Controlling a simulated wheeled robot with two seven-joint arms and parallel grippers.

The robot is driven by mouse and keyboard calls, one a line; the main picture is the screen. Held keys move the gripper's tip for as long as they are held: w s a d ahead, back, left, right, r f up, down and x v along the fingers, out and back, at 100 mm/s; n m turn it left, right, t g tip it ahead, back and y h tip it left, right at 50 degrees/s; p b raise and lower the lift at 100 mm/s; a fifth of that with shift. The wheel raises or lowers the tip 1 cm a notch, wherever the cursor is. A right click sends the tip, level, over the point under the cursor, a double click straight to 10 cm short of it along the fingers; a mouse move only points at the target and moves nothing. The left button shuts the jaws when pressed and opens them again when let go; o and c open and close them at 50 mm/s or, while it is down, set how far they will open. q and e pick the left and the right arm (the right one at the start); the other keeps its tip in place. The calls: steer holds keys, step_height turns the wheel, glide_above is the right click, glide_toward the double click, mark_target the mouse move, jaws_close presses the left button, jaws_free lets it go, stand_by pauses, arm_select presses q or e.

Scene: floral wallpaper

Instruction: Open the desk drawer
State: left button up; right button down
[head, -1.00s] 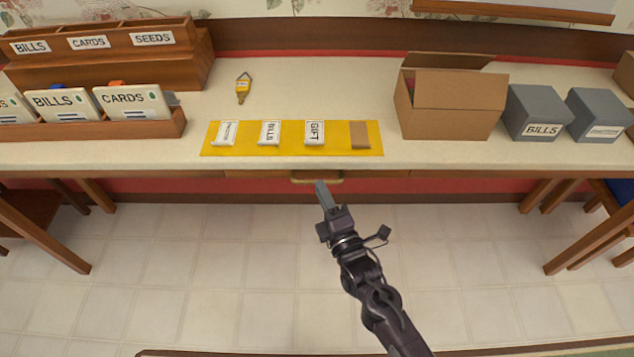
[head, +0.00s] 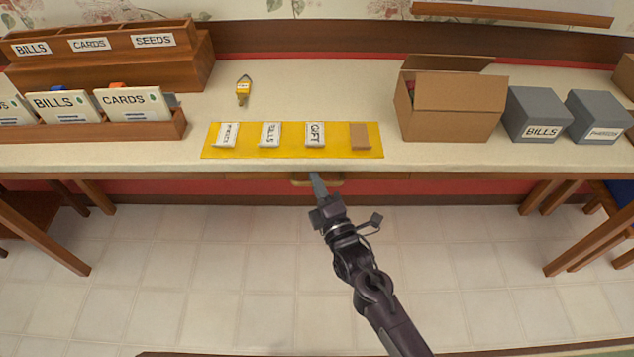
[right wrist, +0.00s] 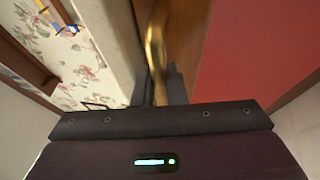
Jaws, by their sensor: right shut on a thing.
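The desk (head: 470,160) spans the head view, with a drawer front (head: 385,176) under the middle of its front edge. A brass handle (head: 325,183) is on that drawer front. My right gripper (head: 318,185) is at the handle. In the right wrist view the brass handle (right wrist: 155,50) passes between the fingers of my right gripper (right wrist: 160,85), which is shut on it. The drawer appears closed against the desk. My left gripper is not in view.
The tiled floor (head: 220,260) before the desk is clear.

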steer(key=shift+s, duration=0.25)
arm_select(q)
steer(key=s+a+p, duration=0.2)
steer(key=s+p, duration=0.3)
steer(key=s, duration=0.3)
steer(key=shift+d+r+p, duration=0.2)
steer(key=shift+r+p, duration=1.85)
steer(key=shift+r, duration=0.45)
arm_select(e)
steer(key=s, duration=2.4)
steer(key=shift+s, duration=0.2)
steer(key=c, duration=1.8)
jaws_free()
steer(key=shift+o, duration=0.2)
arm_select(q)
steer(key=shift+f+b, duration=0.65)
arm_select(e)
steer(key=v, duration=0.8)
